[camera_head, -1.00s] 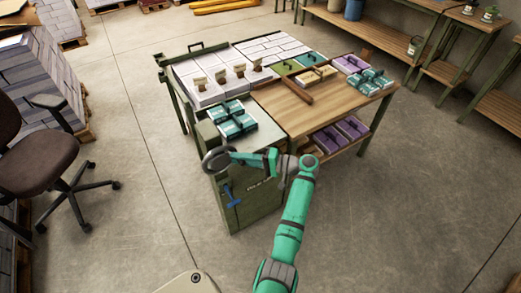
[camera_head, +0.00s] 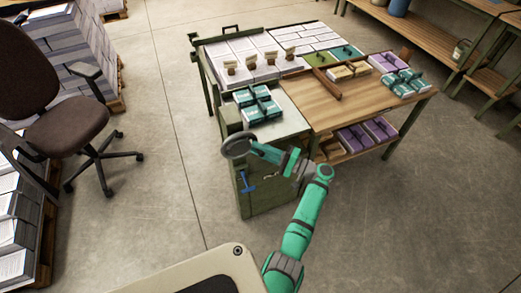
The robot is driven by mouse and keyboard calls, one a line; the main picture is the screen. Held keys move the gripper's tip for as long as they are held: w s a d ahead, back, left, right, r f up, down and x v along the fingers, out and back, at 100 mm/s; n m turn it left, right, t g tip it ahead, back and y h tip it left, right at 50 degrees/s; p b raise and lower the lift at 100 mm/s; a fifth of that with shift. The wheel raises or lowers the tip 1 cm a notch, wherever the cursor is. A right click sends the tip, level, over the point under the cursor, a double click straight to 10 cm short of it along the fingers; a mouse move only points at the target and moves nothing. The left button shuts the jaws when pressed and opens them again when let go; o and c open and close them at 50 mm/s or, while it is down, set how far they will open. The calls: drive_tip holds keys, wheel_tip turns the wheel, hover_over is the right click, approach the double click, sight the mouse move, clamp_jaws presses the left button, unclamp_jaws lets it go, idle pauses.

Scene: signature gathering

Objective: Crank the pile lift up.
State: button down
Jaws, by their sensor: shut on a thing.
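The pile lift appears to be the green-framed bench with white paper stacks (camera_head: 228,50) on its left part. Its green cabinet (camera_head: 272,196) stands at the near left corner. A round grey handwheel (camera_head: 236,146) sits at the cabinet's upper left side. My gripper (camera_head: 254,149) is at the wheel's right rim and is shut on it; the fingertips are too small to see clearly. My green arm reaches up to it from the bottom. A small blue handle (camera_head: 246,182) is on the cabinet front, below the wheel.
Teal packs (camera_head: 258,106) lie on the grey top above the wheel. A wooden table (camera_head: 335,108) with bundles adjoins on the right. An office chair (camera_head: 70,125) and a paper pallet (camera_head: 85,60) stand left. The floor around the cabinet is clear.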

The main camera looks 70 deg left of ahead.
drive_tip(key=shift+s+f, duration=0.2)
drive_tip(key=shift+s, duration=0.15)
drive_tip(key=c, duration=1.6)
unclamp_jaws()
drive_tip(key=shift+w+r, duration=0.1)
drive_tip(key=shift+w, duration=0.1)
drive_tip(key=shift+w, duration=0.1)
drive_tip(key=shift+w+d, duration=0.2)
drive_tip(key=shift+v, duration=5.05)
